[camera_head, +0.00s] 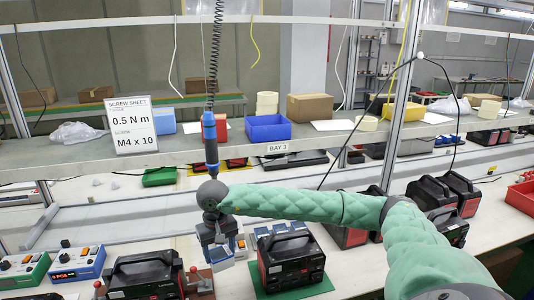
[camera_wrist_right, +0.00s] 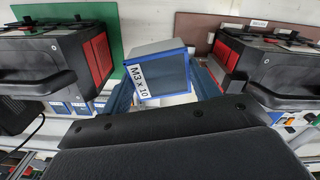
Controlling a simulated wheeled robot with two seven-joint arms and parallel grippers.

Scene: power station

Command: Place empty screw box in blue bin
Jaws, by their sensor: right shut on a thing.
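The screw box (camera_wrist_right: 143,90) is a small white box with a blue rim and an "M3 x 10" label. It sits between the fingers of my right gripper (camera_head: 217,245), which is shut on it. In the wrist view its open side looks grey and empty. In the head view the box (camera_head: 221,260) hangs below the gripper, over the workbench between the power stations. The blue bin (camera_head: 268,129) stands on the shelf above the "BAY 3" label, up and to the right of the gripper. My left gripper is not in view.
A black power station (camera_head: 291,262) stands right of the gripper, another (camera_head: 145,276) to the left. Several small blue-rimmed boxes (camera_head: 280,231) sit behind. A blue screwdriver (camera_head: 210,140) hangs on a coiled cable just above the gripper. The screw sheet (camera_head: 132,125) stands on the shelf.

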